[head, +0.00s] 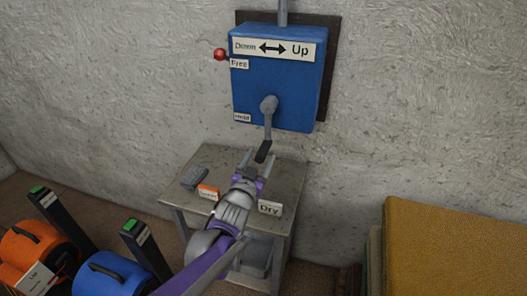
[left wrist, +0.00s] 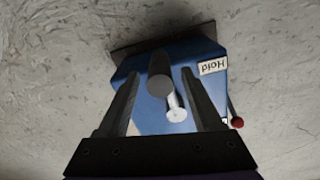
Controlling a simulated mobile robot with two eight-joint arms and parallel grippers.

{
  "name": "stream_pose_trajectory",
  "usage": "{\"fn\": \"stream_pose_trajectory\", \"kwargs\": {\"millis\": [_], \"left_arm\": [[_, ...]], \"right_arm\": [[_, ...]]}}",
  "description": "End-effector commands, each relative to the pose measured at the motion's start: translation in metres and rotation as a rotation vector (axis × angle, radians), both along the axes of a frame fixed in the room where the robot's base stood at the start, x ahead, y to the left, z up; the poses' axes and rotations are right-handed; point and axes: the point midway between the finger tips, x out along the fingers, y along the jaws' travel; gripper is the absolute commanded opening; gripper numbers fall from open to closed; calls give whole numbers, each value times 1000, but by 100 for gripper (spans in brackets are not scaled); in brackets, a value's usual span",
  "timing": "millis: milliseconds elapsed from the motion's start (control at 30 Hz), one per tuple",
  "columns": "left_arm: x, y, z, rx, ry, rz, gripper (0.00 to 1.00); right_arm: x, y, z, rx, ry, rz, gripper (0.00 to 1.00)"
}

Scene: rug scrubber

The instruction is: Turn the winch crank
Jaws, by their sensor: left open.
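The blue winch box (head: 275,82) hangs on the wall. A sign on it reads Down and Up with a double arrow. Its grey crank (head: 268,118) hangs down from a hub on the front and ends in a dark handle (head: 263,151). My left gripper (head: 259,162) is open just below the handle. In the left wrist view the two fingers (left wrist: 160,100) stand apart and point at the blue box (left wrist: 150,118). The dark handle (left wrist: 160,75) and a pale metal rod show between them. I cannot tell if a finger touches the handle. My right gripper is not in view.
A red-knobbed lever (head: 220,54) sits on the box's left side, by labels Free and Hold. Orange and blue drums are at lower left. A tan block (head: 455,245) is at lower right.

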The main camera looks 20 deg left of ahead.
Motion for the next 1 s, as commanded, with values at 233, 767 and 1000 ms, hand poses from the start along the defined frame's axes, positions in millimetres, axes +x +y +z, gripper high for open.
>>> {"fn": "stream_pose_trajectory", "kwargs": {"millis": [233,767,1000], "left_arm": [[31,-1,0,-2,1,0,67],[35,-1,0,-1,1,0,36],[35,-1,0,-1,1,0,0]], "right_arm": [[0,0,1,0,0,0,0],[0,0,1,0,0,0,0],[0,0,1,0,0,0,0]]}}
